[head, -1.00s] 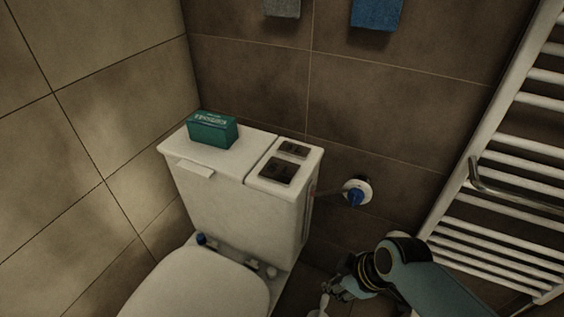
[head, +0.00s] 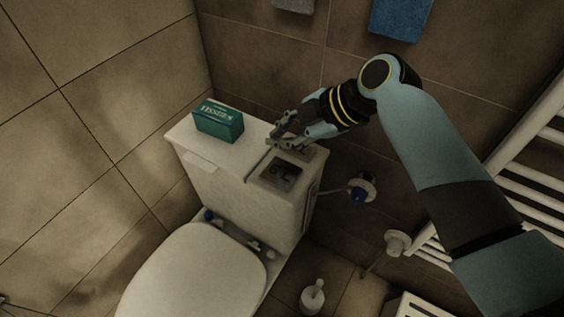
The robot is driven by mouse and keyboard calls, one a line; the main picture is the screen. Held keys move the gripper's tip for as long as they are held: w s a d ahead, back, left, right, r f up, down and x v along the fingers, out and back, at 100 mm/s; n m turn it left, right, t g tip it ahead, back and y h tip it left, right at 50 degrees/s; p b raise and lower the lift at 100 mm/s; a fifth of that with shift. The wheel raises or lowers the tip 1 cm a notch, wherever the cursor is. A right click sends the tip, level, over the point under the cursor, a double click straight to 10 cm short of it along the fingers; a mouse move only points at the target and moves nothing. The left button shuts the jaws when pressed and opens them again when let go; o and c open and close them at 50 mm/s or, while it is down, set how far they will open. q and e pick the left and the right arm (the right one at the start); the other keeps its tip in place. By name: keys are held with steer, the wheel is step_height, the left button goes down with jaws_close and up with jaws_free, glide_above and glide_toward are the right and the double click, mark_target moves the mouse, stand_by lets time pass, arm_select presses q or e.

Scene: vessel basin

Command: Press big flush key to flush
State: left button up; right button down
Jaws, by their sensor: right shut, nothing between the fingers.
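The big flush key (head: 280,174) is a dark plate set in the right part of the white cistern's top (head: 233,180). A smaller key lies behind it and is mostly hidden by my right gripper. My right gripper (head: 272,143) reaches in from the right, shut and empty. Its fingertips are over the cistern top, behind and a little left of the big key. I cannot tell whether they touch the surface. My left gripper is not in view.
A green tissue box (head: 218,121) stands on the cistern's left part. The toilet lid (head: 195,275) is closed. A white bottle-like object (head: 312,296) stands on the floor.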

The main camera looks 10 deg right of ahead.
mark_target(280, 175)
steer(key=shift+w+a+r, duration=0.15)
steer(key=shift+w+a, duration=0.05)
stand_by(0.3)
step_height(280, 175, down, 9)
steer(key=b, duration=0.7)
steer(key=shift+r, duration=0.1)
stand_by(1.0)
steer(key=shift+f+b, duration=0.45)
steer(key=shift+b, duration=0.1)
steer(key=shift+s+f+b, duration=0.1)
steer(key=shift+f+b, duration=0.35)
steer(key=shift+f, duration=0.1)
stand_by(0.5)
stand_by(0.4)
steer(key=shift+r+p, duration=0.9)
steer(key=shift+r, duration=0.1)
